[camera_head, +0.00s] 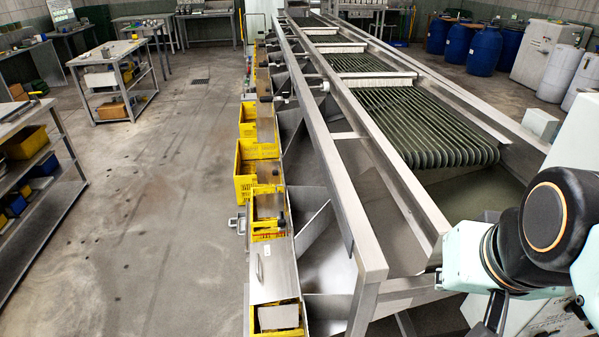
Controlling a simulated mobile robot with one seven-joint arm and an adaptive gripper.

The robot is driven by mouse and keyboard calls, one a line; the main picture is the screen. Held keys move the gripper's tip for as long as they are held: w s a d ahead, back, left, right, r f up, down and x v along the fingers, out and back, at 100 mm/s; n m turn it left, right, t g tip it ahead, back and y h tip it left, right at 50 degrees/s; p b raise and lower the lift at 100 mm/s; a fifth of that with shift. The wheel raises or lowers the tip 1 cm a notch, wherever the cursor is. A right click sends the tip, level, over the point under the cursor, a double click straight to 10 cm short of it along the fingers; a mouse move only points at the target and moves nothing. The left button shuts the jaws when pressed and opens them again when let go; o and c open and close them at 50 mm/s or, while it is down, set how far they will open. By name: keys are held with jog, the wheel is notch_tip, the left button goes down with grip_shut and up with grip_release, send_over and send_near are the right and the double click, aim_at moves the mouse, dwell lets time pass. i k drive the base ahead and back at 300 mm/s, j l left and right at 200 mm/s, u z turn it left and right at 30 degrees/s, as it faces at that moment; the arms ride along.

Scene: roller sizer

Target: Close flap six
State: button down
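The roller sizer (366,232) runs away from me, with metal chutes along its left side. Several flaps show along this side. The nearest is a grey plate (278,317) at the bottom, over a yellow crate. Beyond it are a wide sloped metal panel (273,270) with a small handle, a plate (268,205) and an upright plate (266,122). No numbers are readable, so I cannot tell which is flap six. My arm is at the lower right. Dark narrow parts below its wrist (496,312) may be my gripper; its fingertips and opening are unclear.
Yellow crates (243,187) stand in a row under the chutes. Green rollers (415,120) fill the sizer's bed. The floor to the left is open, with a shelf (40,215) at the far left and a worktable (108,55) behind. Blue barrels (484,50) stand at the back right.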

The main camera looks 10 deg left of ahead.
aim_at(272, 276)
jog(key=u, duration=1.05)
